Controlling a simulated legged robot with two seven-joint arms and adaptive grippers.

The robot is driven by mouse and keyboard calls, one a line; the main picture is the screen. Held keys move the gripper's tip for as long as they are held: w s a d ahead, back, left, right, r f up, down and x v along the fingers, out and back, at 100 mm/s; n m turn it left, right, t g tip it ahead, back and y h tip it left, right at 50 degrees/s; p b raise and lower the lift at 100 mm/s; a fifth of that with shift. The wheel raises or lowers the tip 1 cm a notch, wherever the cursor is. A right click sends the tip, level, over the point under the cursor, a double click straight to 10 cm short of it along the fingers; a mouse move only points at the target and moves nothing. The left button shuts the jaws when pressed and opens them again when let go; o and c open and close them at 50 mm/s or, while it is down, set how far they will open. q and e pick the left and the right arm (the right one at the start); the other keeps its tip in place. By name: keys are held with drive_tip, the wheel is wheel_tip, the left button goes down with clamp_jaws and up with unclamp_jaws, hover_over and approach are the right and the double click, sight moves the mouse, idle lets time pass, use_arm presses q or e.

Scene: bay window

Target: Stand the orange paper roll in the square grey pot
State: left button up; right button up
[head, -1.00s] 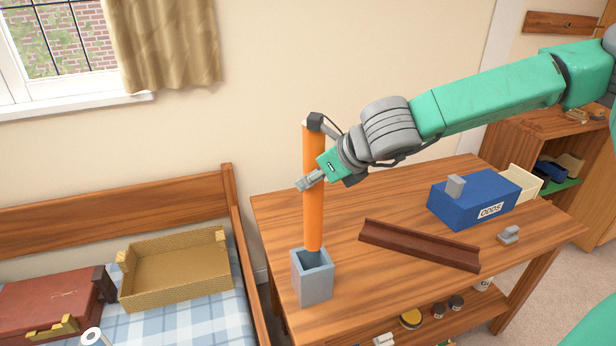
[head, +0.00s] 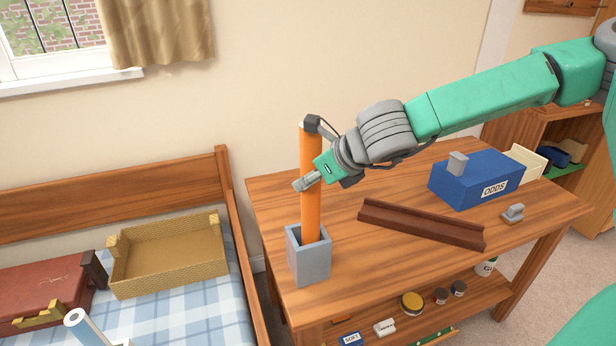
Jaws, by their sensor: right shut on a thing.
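The orange paper roll (head: 311,208) is upright, its lower end inside the mouth of the square grey pot (head: 310,264). The pot's front wall hides the roll's bottom end, so I cannot tell whether it touches the pot's floor. The pot stands at the left front of the wooden table. My right gripper (head: 308,182) is shut on the roll around its middle, above the pot's rim. My left gripper is not in view.
A brown channel-shaped piece (head: 422,224), a blue ODDS box (head: 478,182) and a small grey block (head: 513,213) lie on the table (head: 390,270) to the right. A bed with a wicker tray (head: 165,256) and red case (head: 42,289) is left.

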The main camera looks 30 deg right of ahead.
sight(308, 204)
drive_tip(key=f+b, duration=0.1)
drive_tip(key=a+f+b, duration=0.1)
drive_tip(key=f, duration=0.1)
drive_tip(key=shift+a+f+b, duration=0.15)
drive_tip(key=shift+f+b, duration=0.05)
drive_tip(key=shift+b, duration=0.15)
drive_tip(key=shift+f+b, duration=0.5)
drive_tip(key=shift+f, duration=0.15)
drive_tip(key=shift+d+f+b, duration=0.5)
drive_tip(key=shift+f+b, duration=0.05)
drive_tip(key=shift+f, duration=0.25)
drive_tip(key=shift+a, duration=0.1)
drive_tip(key=shift+a+r, duration=0.1)
drive_tip(key=shift+a, duration=0.2)
drive_tip(key=o, duration=1.3)
drive_tip(key=shift+d, duration=0.15)
drive_tip(key=shift+d, duration=0.15)
